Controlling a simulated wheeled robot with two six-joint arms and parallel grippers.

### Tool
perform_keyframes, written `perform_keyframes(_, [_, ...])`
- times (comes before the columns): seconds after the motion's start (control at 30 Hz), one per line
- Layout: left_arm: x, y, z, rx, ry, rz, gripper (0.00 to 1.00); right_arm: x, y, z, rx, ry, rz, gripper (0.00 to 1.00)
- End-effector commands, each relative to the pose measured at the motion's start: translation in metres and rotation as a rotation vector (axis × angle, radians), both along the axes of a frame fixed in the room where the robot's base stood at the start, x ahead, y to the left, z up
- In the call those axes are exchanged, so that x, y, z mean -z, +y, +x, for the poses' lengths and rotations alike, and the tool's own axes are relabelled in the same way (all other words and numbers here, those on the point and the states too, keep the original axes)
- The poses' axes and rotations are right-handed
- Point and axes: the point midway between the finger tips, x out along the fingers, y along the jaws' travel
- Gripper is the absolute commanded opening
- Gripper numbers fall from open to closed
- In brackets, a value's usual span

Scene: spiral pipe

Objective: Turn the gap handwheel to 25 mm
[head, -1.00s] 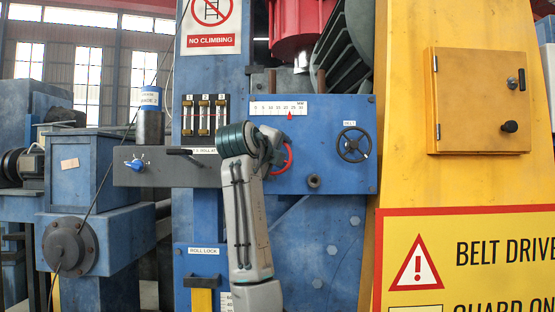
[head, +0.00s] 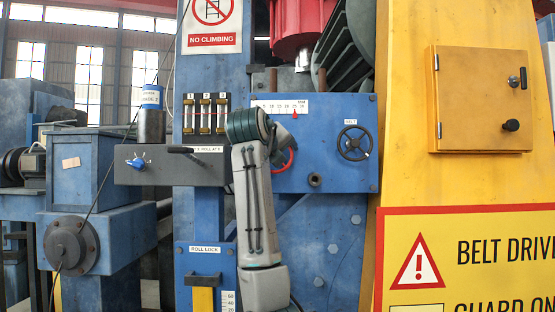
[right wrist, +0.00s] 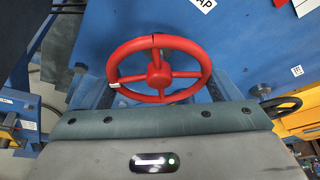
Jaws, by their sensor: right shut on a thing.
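The red gap handwheel (right wrist: 157,70) shows almost whole in the right wrist view, with a white tag on its left rim. In the head view only its right edge (head: 290,160) shows; my right arm hides the rest. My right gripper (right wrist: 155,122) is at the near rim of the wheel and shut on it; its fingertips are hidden. Above, the millimetre scale (head: 280,106) has a red pointer (head: 295,114) at about the 25 mark, though the digits are small. My left gripper is not in view.
A black BELT handwheel (head: 353,143) is on the blue panel (head: 330,180) to the right. A dark lever (head: 186,151) is on the left. A yellow cabinet (head: 480,100) and a belt drive warning sign (head: 470,250) stand at the right.

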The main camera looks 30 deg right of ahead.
Motion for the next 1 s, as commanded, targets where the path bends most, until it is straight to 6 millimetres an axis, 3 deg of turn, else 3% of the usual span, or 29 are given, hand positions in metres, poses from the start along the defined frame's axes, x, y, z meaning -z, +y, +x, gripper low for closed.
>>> perform_keyframes(0.23, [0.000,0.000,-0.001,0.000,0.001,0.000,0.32,0.001,0.000,0.000,-0.001,0.002,0.000,0.60])
perform_keyframes(0.27, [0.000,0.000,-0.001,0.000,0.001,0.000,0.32,0.001,0.000,0.000,-0.001,0.002,0.000,0.86])
perform_keyframes(0.33, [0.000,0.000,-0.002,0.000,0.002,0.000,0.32,0.001,0.000,0.000,-0.001,0.002,0.000,1.00])
perform_keyframes(0.67, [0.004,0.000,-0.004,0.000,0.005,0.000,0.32,-0.001,0.006,-0.004,-0.003,-0.002,-0.001,1.00])
perform_keyframes(0.83, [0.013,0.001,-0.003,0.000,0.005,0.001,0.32,-0.008,0.028,-0.021,-0.005,-0.002,-0.001,1.00])
perform_keyframes(1.0, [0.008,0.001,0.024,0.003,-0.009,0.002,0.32,-0.017,0.054,-0.042,-0.003,-0.001,0.000,1.00])
